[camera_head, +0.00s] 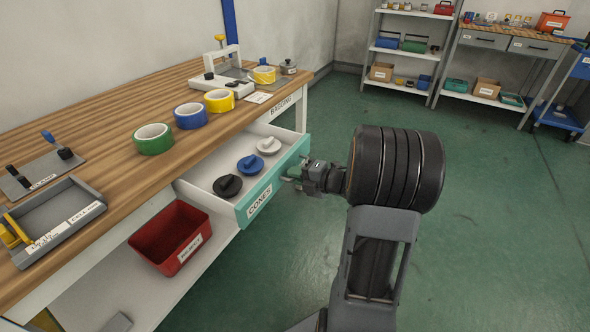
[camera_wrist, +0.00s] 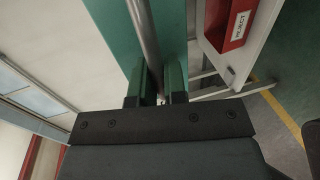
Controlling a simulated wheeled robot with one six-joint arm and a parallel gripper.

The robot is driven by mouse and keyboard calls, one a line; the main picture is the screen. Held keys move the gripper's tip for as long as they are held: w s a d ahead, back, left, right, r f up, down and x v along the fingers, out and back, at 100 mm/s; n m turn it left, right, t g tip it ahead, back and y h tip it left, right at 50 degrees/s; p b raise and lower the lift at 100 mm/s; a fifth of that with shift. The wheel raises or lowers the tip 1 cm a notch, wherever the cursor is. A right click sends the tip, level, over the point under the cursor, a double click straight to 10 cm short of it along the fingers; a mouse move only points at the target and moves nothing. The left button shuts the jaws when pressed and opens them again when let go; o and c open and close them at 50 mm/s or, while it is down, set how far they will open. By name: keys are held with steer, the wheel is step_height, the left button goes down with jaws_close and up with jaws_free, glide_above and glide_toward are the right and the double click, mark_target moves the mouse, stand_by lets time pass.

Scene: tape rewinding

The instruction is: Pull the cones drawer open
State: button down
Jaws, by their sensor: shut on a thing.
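The cones drawer (camera_head: 272,188) stands pulled out from under the wooden workbench, with a teal front labelled "CONES". Inside it lie a black cone (camera_head: 228,186), a blue cone (camera_head: 250,165) and a grey-white cone (camera_head: 268,146). My gripper (camera_head: 294,179) is at the outer side of the teal front. In the wrist view my gripper's green fingers (camera_wrist: 160,85) are shut on the grey bar handle (camera_wrist: 143,35), which runs along the teal drawer front (camera_wrist: 108,25). The handle is mostly hidden in the head view.
On the workbench (camera_head: 105,130) stand a green tape roll (camera_head: 153,139), a blue one (camera_head: 189,116), yellow ones (camera_head: 219,101) and a white device (camera_head: 222,80). A red bin (camera_head: 170,238) sits on the lower shelf. The green floor (camera_head: 480,220) to the right is clear.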

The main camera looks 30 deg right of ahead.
steer(key=shift+s+d, duration=0.3)
steer(key=shift+s, duration=0.15)
steer(key=c, duration=1.2)
jaws_free()
steer(key=p+v, duration=0.3)
steer(key=v, duration=1.1)
steer(key=shift+f, duration=0.15)
